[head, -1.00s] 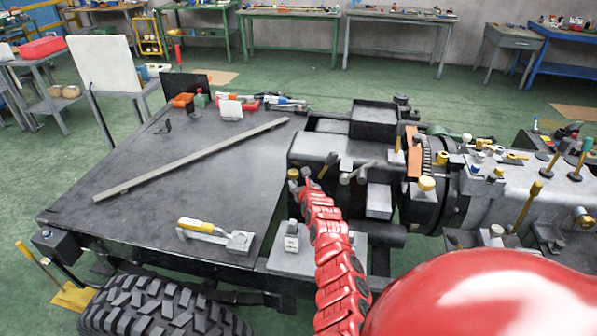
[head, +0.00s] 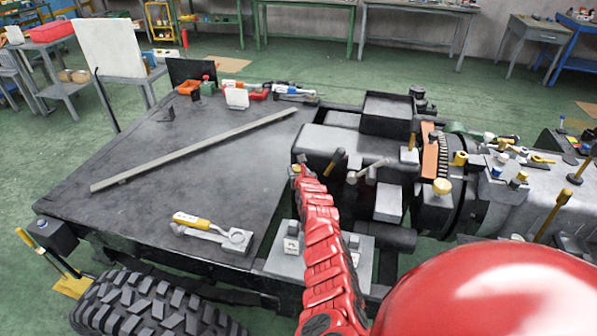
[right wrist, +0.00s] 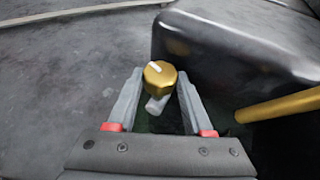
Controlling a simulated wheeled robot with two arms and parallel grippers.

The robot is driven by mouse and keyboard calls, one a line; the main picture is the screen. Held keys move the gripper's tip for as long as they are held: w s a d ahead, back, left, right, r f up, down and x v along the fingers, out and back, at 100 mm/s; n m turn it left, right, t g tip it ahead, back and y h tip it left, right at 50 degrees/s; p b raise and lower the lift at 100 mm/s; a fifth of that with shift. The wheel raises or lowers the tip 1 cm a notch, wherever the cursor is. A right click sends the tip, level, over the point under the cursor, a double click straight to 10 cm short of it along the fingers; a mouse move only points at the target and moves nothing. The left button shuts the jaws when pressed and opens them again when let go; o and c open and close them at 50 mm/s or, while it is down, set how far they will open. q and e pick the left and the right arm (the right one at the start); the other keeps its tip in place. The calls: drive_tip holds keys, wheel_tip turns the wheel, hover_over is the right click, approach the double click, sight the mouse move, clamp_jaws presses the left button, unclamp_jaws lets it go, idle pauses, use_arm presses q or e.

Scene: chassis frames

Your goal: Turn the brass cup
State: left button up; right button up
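The brass cup (right wrist: 160,74) is a small gold faceted cap with a white mark on top, above a pale grey stem. In the head view it shows small (head: 296,168) at the left end of the dark machine block. My right gripper (right wrist: 159,82) is open, with one finger on each side of the cup. Narrow gaps show between cup and fingers. In the head view the fingertips of my right gripper (head: 303,170) are hard to make out beside the cup. My left gripper is not in view.
The dark block (head: 325,145) stands close right of the cup. A brass rod (right wrist: 278,105) juts near the right finger in the wrist view. A long bar (head: 190,152) and a yellow-handled tool (head: 205,228) lie on the dark plate (head: 150,205), which is otherwise mostly clear.

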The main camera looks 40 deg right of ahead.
clamp_jaws()
drive_tip(key=shift+a, duration=0.1)
